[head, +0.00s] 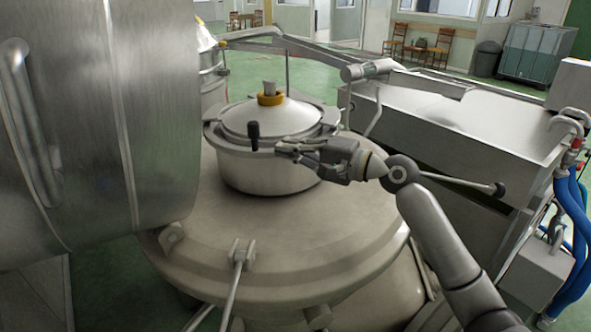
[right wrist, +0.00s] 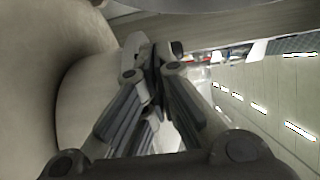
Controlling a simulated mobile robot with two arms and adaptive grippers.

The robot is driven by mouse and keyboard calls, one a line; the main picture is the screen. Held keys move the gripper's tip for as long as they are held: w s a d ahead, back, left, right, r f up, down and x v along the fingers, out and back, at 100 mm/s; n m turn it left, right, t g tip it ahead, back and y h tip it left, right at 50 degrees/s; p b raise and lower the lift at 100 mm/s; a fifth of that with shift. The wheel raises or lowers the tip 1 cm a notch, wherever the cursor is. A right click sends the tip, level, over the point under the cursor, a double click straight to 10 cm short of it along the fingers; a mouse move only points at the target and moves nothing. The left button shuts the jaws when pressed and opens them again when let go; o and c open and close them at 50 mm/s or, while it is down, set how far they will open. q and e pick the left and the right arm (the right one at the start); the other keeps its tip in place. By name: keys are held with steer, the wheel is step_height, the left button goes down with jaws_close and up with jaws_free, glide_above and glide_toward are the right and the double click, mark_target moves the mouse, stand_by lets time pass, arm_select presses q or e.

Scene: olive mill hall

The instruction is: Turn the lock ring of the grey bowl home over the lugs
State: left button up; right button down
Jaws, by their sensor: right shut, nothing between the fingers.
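The grey bowl (head: 262,172) stands upright on top of a large domed vessel, under a pale domed lid (head: 250,120) with a yellow collar and grey stub on top. The lock ring (head: 222,142) lies around the bowl's rim. A black knob (head: 253,134) stands up at the ring's front. My right gripper (head: 283,148) is shut and empty, its tips at the ring's front right, just right of the knob. I cannot tell if they touch the ring. The shut fingers (right wrist: 152,55) also show in the right wrist view. The lugs cannot be made out. My left gripper is out of view.
A big steel drum (head: 110,110) fills the left side, close to the bowl. The domed vessel's top (head: 300,235) is bare in front. A steel trough (head: 440,125) stands to the right, with blue hoses (head: 568,215) beyond.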

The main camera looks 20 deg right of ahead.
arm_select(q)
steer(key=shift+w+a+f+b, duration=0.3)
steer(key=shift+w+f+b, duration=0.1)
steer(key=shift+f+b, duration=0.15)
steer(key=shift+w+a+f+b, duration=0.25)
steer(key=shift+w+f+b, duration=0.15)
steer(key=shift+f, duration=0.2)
arm_select(e)
steer(key=s+a, duration=0.5)
steer(key=s, duration=0.1)
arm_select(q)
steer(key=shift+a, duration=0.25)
arm_select(e)
steer(key=shift+f, duration=0.1)
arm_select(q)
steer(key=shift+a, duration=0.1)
